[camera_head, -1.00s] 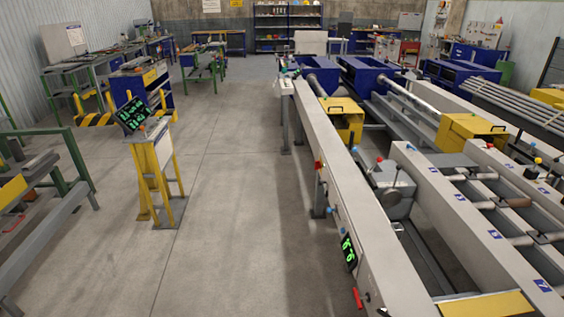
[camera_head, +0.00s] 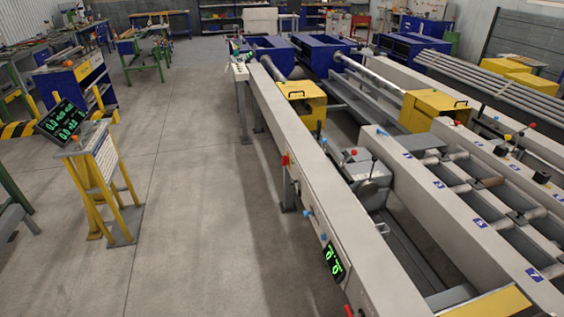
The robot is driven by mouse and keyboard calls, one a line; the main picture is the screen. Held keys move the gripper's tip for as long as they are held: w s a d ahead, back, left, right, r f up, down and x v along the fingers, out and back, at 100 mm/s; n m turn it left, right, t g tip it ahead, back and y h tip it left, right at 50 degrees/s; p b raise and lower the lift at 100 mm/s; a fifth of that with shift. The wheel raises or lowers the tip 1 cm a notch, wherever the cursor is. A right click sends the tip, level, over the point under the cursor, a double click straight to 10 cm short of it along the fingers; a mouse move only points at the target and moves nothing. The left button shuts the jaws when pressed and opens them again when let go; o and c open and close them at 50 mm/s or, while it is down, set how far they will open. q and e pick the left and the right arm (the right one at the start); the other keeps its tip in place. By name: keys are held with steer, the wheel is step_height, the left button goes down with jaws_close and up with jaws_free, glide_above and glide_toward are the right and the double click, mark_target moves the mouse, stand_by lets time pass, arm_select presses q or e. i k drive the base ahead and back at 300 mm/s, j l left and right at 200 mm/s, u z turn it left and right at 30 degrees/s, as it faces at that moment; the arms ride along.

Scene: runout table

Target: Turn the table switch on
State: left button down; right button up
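The runout table (camera_head: 268,105) is a long light-grey beam running from the lower right toward the back. On its near side are a red knob (camera_head: 285,160), a blue knob (camera_head: 323,238) and a black display with green digits (camera_head: 333,263). A red handle (camera_head: 348,311) shows at the bottom edge. I cannot tell which of these, if any, is the table switch or its state. Neither of my grippers is in view.
A yellow stand (camera_head: 98,195) with a tilted display (camera_head: 61,120) stands on the floor at left. The concrete floor (camera_head: 195,200) between it and the table is clear. Yellow boxes (camera_head: 303,96) and blue machine housings (camera_head: 325,50) sit farther back.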

mark_target(286, 161)
steer(key=i+j+z, duration=0.25)
steer(key=i+j, duration=2.25)
